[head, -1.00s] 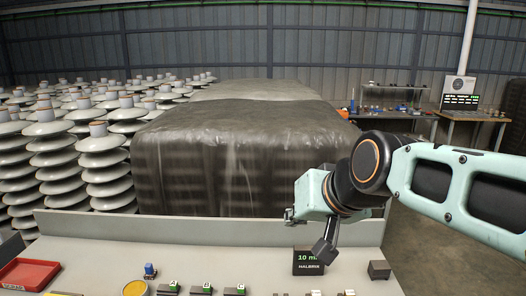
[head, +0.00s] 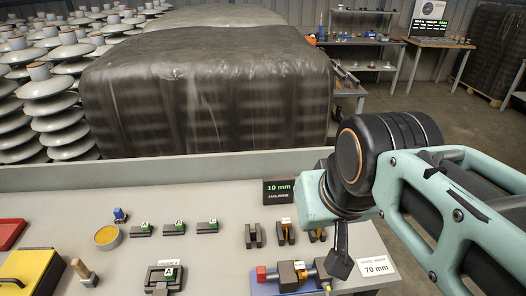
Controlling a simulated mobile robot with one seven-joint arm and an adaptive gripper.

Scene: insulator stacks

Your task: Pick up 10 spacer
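A dark display (head: 278,191) reading "10 mm HALBRIX" stands at the back of the grey workbench (head: 215,270). In front of it are small dark upright pieces: one at left (head: 253,236), one in the middle (head: 285,233) with a light label, and one at right (head: 317,236), partly hidden by my arm. The labels are too small to read, so I cannot tell which is the 10 spacer. My gripper (head: 340,264) hangs at the right, in front of these pieces. Only a dark part of it shows, and its opening is hidden. I see nothing held.
A blue-based fixture with a red end (head: 290,277) lies below the gripper's left. A "70 mm" sign (head: 377,266) is at right.

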